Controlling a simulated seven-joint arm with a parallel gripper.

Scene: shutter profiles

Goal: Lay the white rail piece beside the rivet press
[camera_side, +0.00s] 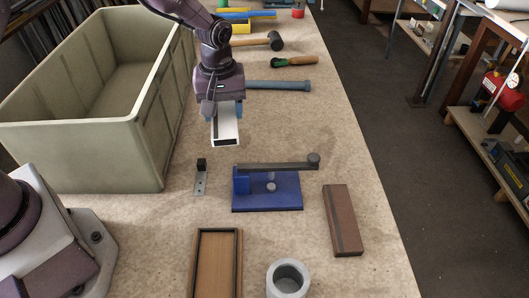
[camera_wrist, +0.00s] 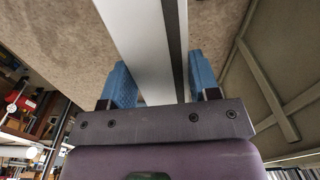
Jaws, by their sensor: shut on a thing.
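The white rail piece (camera_side: 226,132) is held in my gripper (camera_side: 226,108), above the bench between the crate and the rivet press. Its dark, hollow-looking end faces the side camera. In the wrist view the rail (camera_wrist: 150,45) runs between the two blue fingers of my gripper (camera_wrist: 162,84), which are shut on it. The blue rivet press (camera_side: 268,194) stands on the bench, below and to the right of the rail in the side view. Its grey lever arm reaches right to a round knob. The press does not show in the wrist view.
A large grey-green crate (camera_side: 75,157) stands left of my gripper. A small metal bracket (camera_side: 201,180) lies left of the press, a brown block (camera_side: 343,220) right. A wooden tray (camera_side: 238,265) and grey cup (camera_side: 288,281) are in front. Hammers (camera_side: 262,43) and tools lie behind.

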